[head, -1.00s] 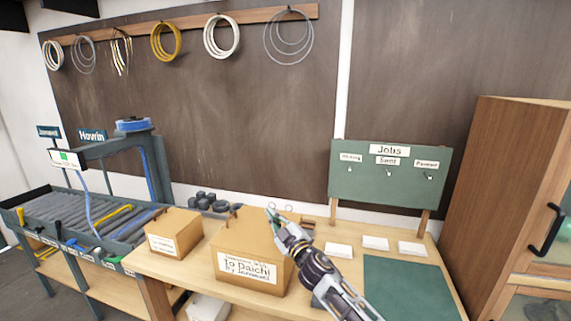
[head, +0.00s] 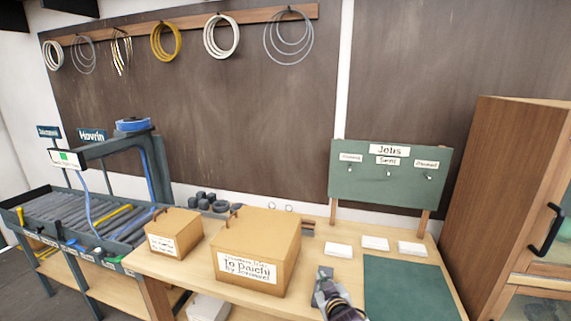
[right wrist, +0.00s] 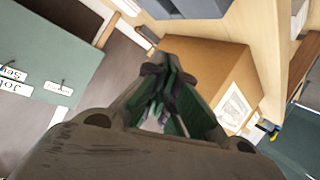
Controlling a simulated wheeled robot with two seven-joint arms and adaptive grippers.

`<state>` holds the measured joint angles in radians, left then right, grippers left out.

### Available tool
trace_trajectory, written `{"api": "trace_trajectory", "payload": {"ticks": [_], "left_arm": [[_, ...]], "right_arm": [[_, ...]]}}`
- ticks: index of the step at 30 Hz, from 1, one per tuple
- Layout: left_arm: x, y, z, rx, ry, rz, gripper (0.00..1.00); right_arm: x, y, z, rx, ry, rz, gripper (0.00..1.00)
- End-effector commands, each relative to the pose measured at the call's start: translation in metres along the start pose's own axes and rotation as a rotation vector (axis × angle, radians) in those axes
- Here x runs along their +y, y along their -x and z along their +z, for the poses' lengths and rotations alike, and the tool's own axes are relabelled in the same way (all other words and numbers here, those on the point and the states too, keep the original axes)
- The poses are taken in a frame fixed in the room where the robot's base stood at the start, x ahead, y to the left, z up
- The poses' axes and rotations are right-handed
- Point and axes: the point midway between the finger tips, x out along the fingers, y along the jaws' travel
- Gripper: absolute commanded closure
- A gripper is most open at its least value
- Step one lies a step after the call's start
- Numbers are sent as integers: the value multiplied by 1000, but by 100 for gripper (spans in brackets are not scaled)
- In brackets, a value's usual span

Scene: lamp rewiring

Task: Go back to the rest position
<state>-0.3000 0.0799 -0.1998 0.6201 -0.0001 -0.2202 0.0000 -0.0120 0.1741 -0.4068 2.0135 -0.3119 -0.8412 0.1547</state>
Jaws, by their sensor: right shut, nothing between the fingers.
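My right gripper (head: 323,274) is low over the front of the wooden workbench (head: 200,277), just right of the large cardboard box (head: 285,249). In the right wrist view, its fingers (right wrist: 165,85) are closed together with nothing held. The large box, labelled "To Daichi", also shows in that view (right wrist: 205,65), beyond the fingers. My left gripper is not in view.
A smaller box (head: 175,235) stands left of the large one. White cards (head: 375,243) and a green mat (head: 405,287) lie to the right, below the Jobs board (head: 388,178). A wooden cabinet (head: 510,190) stands at the far right. A roller conveyor (head: 85,215) is at the left.

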Motion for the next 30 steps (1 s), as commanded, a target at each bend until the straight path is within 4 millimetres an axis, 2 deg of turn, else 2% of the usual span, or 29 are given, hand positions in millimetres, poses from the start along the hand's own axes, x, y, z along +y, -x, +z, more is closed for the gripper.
{"api": "trace_trajectory", "payload": {"ticks": [1, 9, 18, 24, 30], "left_arm": [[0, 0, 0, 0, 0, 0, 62], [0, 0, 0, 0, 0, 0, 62], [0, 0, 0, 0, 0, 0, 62], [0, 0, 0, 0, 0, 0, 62], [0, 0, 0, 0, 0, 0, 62]], "right_arm": [[1, 8, 14, -40, -18, -4, 100], [8, 52, 84, -263, -97, -26, 100], [10, 117, 151, -505, -168, -71, 100], [10, 163, 186, -650, -199, -107, 100], [10, 192, 203, -733, -213, -131, 100]]}}
